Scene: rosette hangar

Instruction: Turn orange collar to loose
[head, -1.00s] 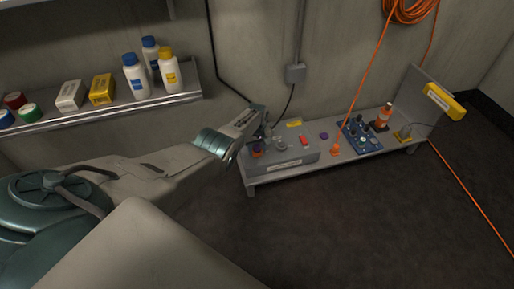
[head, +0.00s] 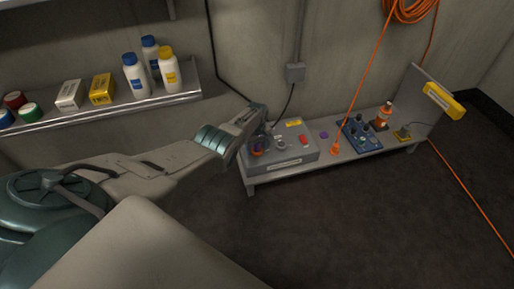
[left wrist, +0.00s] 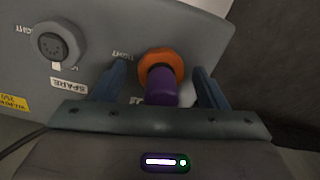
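The orange collar (left wrist: 160,60) sits on the sloping face of a grey box, around a purple plug (left wrist: 162,88), in the left wrist view. In the head view the collar (head: 257,152) is small, at the left end of the grey box (head: 285,163). My left gripper (left wrist: 160,72) is open, one finger on each side of the collar and plug, with visible gaps; it holds nothing. In the head view the left gripper (head: 256,122) is just above and behind the collar. Which way the collar is turned I cannot tell. My right gripper is not in view.
A grey round socket (left wrist: 58,44) beside a SPARE label is on the same face. A red part (head: 304,140) is farther right on the box. The bench (head: 345,152) also carries a blue panel (head: 360,138) and an orange bottle (head: 384,114). An orange cable (head: 362,85) hangs down to it.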

